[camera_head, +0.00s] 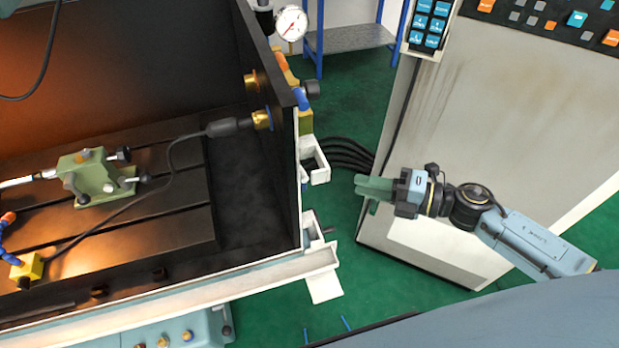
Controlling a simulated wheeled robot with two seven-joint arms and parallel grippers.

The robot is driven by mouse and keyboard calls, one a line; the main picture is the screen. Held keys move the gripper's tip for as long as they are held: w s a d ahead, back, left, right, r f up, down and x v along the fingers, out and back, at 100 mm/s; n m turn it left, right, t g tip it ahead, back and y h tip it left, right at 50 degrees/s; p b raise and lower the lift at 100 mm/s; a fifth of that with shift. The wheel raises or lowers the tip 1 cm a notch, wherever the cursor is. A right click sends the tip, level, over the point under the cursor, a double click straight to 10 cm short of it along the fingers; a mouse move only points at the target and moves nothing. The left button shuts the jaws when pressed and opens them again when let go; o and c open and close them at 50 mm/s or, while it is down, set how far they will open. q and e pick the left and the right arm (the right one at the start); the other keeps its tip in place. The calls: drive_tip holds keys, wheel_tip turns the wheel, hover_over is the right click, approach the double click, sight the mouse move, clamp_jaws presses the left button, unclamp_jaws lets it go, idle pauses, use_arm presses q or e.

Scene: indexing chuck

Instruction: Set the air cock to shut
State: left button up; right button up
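On the outer side of the machine's black wall is a group of air fittings with a round white gauge (291,23) at the top. Below it are a yellow-orange fitting (285,68), a blue part (301,99) and a black knob (312,88). Which of these is the air cock's handle, and how it is set, I cannot tell at this size. My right gripper (364,187) has green fingers pointing left, below and right of the fittings, apart from them. The gap between its fingers does not show clearly. My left gripper is not in view.
A grey cabinet (490,120) with a button panel (430,25) stands behind my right arm. Black hoses (345,152) run between the machine and cabinet. White brackets (316,165) stick out from the machine's edge. A green fixture (95,175) sits on the machine bed.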

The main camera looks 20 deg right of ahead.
drive_tip(key=p+x, duration=0.1)
drive_tip(key=x, duration=1.2)
drive_tip(key=shift+p, duration=0.3)
